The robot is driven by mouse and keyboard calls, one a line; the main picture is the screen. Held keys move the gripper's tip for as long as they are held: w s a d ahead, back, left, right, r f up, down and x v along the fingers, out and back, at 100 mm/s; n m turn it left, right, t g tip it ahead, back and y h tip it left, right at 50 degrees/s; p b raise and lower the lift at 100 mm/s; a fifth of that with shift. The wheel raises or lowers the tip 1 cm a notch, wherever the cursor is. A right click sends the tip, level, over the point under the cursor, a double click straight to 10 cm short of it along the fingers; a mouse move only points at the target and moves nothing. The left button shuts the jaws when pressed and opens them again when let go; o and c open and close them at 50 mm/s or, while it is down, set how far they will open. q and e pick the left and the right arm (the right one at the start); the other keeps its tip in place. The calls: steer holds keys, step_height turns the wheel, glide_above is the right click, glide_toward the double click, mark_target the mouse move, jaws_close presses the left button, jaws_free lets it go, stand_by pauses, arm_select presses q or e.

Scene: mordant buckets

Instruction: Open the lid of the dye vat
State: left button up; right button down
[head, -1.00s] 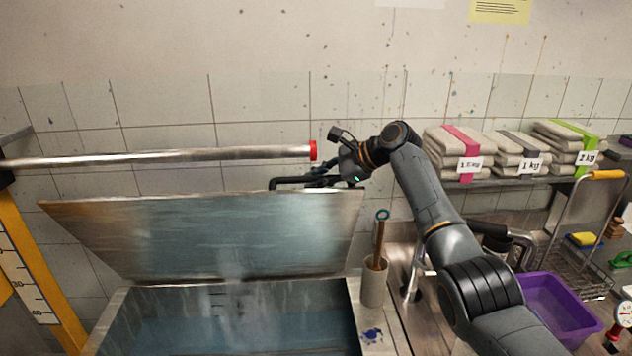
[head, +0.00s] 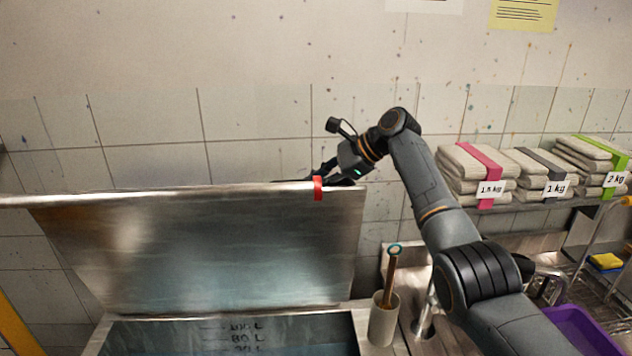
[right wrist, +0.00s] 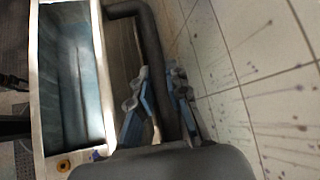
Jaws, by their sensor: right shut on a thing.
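The dye vat (head: 90,340) stands at the lower left in the head view, with bluish liquid and litre marks inside. Its metal lid (head: 220,250) is tilted up steeply from the hinge side, so the vat is open. My right gripper (head: 328,176) is at the lid's upper right edge, partly hidden in the head view. In the right wrist view the fingers (right wrist: 158,92) are shut around the dark lid handle (right wrist: 150,45). The vat's open basin (right wrist: 85,75) shows on the left there. My left gripper is not in view.
A holder (head: 384,320) with a brown-handled tool stands right of the vat. Folded cloth stacks (head: 475,178) sit on a shelf at right, above a purple tub (head: 580,330).

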steer(key=c, duration=1.4)
jaws_free()
steer(key=shift+f, duration=0.45)
steer(key=shift+o, duration=0.5)
steer(key=shift+w+r, duration=0.1)
steer(key=shift+w, duration=0.15)
steer(key=shift+r, duration=0.1)
steer(key=shift+s+d+r, duration=0.15)
steer(key=shift+d+r, duration=0.1)
steer(key=v, duration=1.1)
steer(key=shift+d, duration=0.1)
